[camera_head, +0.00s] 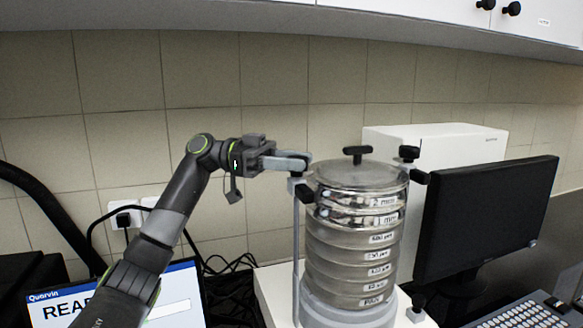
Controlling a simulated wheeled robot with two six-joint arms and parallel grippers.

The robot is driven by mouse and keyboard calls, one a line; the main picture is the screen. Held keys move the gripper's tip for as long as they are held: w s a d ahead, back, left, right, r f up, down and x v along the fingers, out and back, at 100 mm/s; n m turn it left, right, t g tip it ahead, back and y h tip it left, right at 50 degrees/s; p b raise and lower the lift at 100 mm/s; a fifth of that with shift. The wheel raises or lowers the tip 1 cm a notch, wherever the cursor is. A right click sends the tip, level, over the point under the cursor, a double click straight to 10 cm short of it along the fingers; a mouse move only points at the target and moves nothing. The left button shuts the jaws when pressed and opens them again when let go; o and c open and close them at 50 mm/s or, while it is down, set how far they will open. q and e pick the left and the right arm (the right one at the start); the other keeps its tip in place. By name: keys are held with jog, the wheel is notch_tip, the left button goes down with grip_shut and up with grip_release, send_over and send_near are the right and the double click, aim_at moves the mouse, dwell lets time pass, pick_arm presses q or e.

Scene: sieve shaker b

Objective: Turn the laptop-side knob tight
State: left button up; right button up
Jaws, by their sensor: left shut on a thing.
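The sieve stack (352,240) of several labelled metal rings stands upright on the shaker, under a round lid. The laptop-side knob (297,154) is at the top of the left clamp rod, mostly hidden by the fingers. My left gripper (288,163) comes in from the left and is shut on this knob. The black clamp piece (303,192) of that rod sits just below the fingers, at the lid's left edge. The laptop (115,303) is at the lower left, partly covered by my arm. My right gripper is out of view.
A black monitor (485,215) and keyboard (530,315) stand right. A white box (440,140) is behind. Wall cabinets (440,12) hang above.

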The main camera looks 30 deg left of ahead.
pick_arm(q)
jog(key=m+g, duration=0.2)
jog(key=g, duration=0.1)
jog(key=m+g+p, duration=0.1)
jog(key=g, duration=0.2)
jog(key=shift+w+r+m, duration=0.1)
jog(key=shift+w+m, duration=0.05)
jog(key=shift+m, duration=0.25)
jog(key=shift+m+g+p, duration=0.55)
jog(key=shift+m+g, duration=0.05)
jog(key=shift+g, duration=0.3)
jog(key=shift+f+g+y, duration=0.2)
jog(key=shift+g+y, duration=0.1)
jog(key=o, duration=1)
jog(key=shift+d+r, duration=0.1)
jog(key=shift+d, duration=0.2)
jog(key=shift+a, duration=0.15)
